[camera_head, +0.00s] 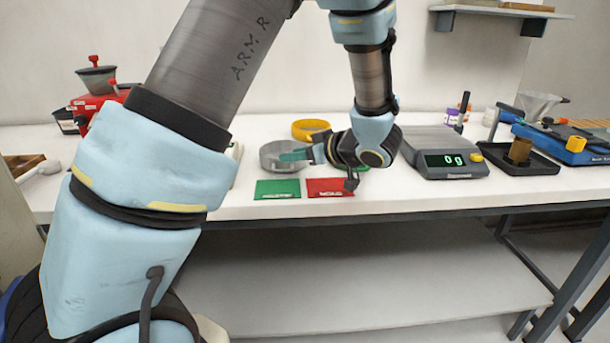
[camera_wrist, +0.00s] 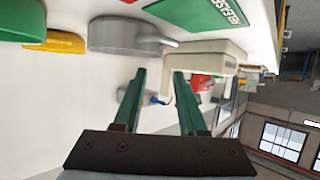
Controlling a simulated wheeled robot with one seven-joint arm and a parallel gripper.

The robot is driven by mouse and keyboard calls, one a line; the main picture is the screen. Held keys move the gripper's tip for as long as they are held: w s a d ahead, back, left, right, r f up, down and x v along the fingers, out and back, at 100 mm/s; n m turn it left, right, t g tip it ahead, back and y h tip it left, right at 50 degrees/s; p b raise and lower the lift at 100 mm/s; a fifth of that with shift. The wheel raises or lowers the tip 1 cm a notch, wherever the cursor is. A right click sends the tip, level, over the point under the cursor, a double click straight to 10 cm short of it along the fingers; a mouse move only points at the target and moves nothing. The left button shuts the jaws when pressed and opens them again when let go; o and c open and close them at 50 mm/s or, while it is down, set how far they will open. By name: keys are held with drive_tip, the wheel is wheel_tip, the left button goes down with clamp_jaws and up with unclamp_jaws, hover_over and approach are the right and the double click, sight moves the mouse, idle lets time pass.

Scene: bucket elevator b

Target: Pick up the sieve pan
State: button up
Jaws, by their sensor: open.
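The sieve pan (camera_head: 272,163), a low round grey metal pan, sits on the white bench near the middle in the head view. In the wrist view the grey pan (camera_wrist: 118,35) shows at the upper left, with a short handle toward the fingers.
A yellow ring (camera_head: 310,127) sits behind the pan. A green card (camera_head: 278,190) and a red card (camera_head: 328,187) lie in front. A scale (camera_head: 445,145) reading 0 g stands right. A beige box (camera_wrist: 208,57) shows past the fingertips. Red equipment (camera_head: 95,103) stands at left.

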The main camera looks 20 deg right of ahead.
drive_tip(key=p+x, duration=0.2)
drive_tip(key=x, duration=0.8)
drive_tip(key=shift+w+a+f, duration=0.1)
drive_tip(key=shift+f, duration=0.1)
drive_tip(key=shift+c, duration=0.2)
drive_tip(key=c, duration=0.6)
clamp_jaws()
idle(0.4)
